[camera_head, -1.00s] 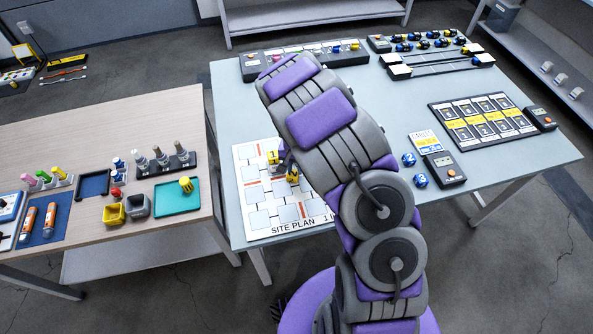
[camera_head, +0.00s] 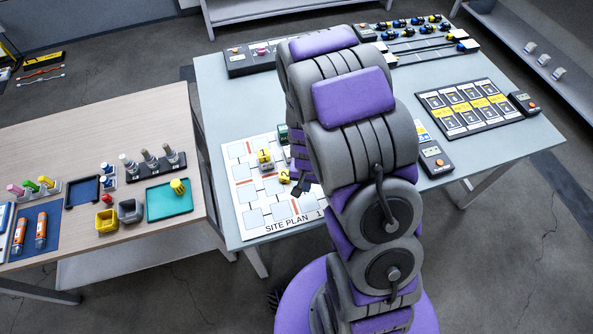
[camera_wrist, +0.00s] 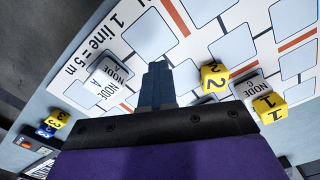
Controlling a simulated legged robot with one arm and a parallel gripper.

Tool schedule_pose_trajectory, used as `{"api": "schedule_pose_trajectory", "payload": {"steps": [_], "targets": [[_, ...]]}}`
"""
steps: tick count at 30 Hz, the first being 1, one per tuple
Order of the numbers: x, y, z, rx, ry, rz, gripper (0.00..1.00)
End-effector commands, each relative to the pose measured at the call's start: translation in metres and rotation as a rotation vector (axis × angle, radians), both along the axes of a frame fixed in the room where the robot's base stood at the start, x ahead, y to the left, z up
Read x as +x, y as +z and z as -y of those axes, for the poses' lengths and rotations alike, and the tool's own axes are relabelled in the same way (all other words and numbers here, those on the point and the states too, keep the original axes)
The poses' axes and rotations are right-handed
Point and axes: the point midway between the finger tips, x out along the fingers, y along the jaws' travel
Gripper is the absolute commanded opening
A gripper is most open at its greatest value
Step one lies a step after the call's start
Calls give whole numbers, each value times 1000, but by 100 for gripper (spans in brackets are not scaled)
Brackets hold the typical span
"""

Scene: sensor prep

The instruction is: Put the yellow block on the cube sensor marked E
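A yellow block marked 1 (camera_wrist: 270,107) sits on or against the grey cube sensor marked NODE C (camera_wrist: 249,88) in the wrist view. A yellow block marked 2 (camera_wrist: 213,78) lies beside it. Both yellow blocks show on the site plan in the head view, one upper (camera_head: 265,156) and one lower (camera_head: 284,175). A grey cube sensor marked NODE A (camera_wrist: 108,77) lies left of my fingers. My gripper (camera_wrist: 156,72) looks shut and empty, with its fingers together between NODE A and block 2. I cannot make out a sensor marked E.
The white site plan (camera_head: 242,193) lies on the grey-blue table. A yellow block marked 3 (camera_wrist: 57,118) is at the wrist view's lower left, by a blue block (camera_wrist: 46,131). The wooden table at left holds a teal tray (camera_head: 164,205). My arm hides the table's middle.

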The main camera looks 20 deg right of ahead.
Motion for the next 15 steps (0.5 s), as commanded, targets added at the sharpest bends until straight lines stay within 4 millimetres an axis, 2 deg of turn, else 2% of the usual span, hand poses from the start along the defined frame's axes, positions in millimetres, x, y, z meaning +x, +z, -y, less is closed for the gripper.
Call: {"api": "schedule_pose_trajectory", "payload": {"steps": [1,6,15], "targets": [[-11,2,3,2,-5,-4,0],[-33,4,10,1,-3,-3,0],[-47,5,16,-1,-1,5,0]]}}
